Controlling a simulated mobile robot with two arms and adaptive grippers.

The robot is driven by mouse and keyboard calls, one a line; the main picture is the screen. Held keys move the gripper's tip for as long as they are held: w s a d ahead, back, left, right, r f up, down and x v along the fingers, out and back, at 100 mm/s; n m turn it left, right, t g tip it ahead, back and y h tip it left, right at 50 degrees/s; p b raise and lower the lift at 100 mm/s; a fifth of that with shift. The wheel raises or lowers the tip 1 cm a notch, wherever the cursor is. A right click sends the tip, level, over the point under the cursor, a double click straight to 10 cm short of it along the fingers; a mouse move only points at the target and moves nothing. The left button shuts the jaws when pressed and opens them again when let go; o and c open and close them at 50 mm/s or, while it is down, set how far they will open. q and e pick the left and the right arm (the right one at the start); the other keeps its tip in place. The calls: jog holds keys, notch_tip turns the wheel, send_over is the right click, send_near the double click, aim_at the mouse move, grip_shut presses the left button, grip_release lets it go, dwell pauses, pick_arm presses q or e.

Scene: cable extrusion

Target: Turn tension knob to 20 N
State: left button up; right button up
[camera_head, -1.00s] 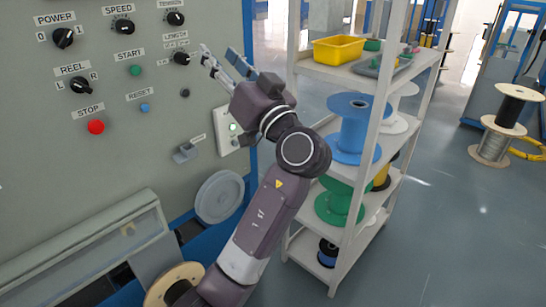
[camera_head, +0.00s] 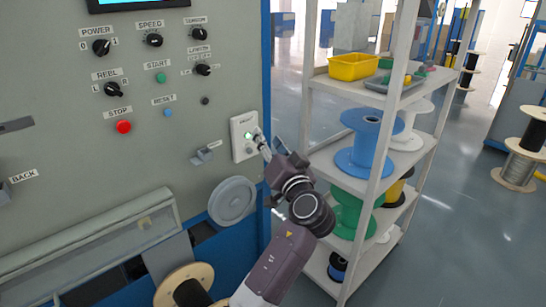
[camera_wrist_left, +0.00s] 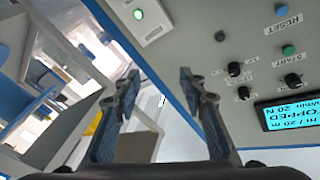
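The tension knob (camera_head: 195,35) is a black dial near the panel's upper right, above the length knob (camera_head: 203,70). In the wrist view, which is upside down, the tension knob (camera_wrist_left: 244,92) is right of the fingers, apart from them. My right gripper is out of view.
The speed knob (camera_head: 154,40), green start button (camera_head: 160,77) and red stop button (camera_head: 123,127) are on the same panel. A white shelf (camera_head: 335,185) with spools stands close right of my left arm. A grey round disc (camera_head: 232,201) is below the gripper.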

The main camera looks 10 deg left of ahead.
pick_arm(q)
jog(key=shift+m+h, duration=0.5)
jog(key=shift+h, duration=0.1)
jog(key=shift+w+d+f, duration=0.1)
jog(key=shift+w+f, duration=0.05)
jog(key=shift+f, duration=1)
jog(key=shift+w+d+f, duration=0.1)
jog(key=shift+f, duration=1.05)
